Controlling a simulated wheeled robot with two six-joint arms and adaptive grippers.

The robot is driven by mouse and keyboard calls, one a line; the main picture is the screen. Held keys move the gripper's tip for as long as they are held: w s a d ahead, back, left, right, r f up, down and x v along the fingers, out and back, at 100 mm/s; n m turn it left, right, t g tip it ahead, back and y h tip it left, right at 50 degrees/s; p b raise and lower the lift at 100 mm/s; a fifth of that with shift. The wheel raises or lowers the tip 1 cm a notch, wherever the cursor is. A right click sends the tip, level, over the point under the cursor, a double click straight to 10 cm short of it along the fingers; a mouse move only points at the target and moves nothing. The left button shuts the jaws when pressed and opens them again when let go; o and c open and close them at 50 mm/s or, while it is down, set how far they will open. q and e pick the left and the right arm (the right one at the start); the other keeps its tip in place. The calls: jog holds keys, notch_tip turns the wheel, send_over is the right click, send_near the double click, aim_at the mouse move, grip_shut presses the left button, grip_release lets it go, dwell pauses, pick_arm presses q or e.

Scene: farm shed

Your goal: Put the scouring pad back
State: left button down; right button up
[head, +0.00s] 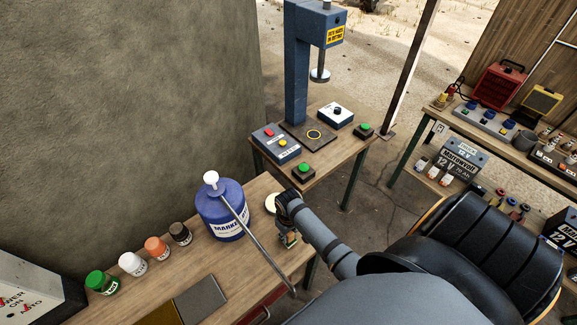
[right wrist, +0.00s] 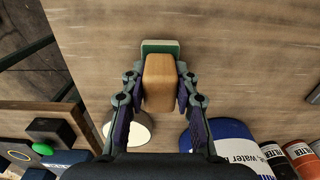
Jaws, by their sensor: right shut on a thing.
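My right gripper (head: 289,236) is over the right end of the wooden bench (head: 262,259). In the right wrist view the right gripper (right wrist: 158,92) is shut on a tan block with a green, pad-like part at its far end, which I take as the scouring pad (right wrist: 160,46). The bench top shows behind it; I cannot tell whether the pad touches the wood. In the head view the gripper and wrist hide most of it. My left gripper is not in view.
A blue container (head: 216,214) and a pale round item (head: 271,203) stand beside the gripper. A thin rod (head: 255,240) slants across the bench. Several lidded jars (head: 157,247) stand left. A press (head: 297,75) stands on another bench behind.

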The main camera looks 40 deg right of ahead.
jog(key=shift+f, duration=0.1)
jog(key=o, duration=0.6)
jog(key=shift+f, duration=0.1)
jog(key=o, duration=0.4)
jog(key=shift+r, duration=0.25)
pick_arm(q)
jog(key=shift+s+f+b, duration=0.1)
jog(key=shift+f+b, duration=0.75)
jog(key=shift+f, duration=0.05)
pick_arm(e)
notch_tip(320, 180, up, 12)
jog(key=shift+f, duration=0.1)
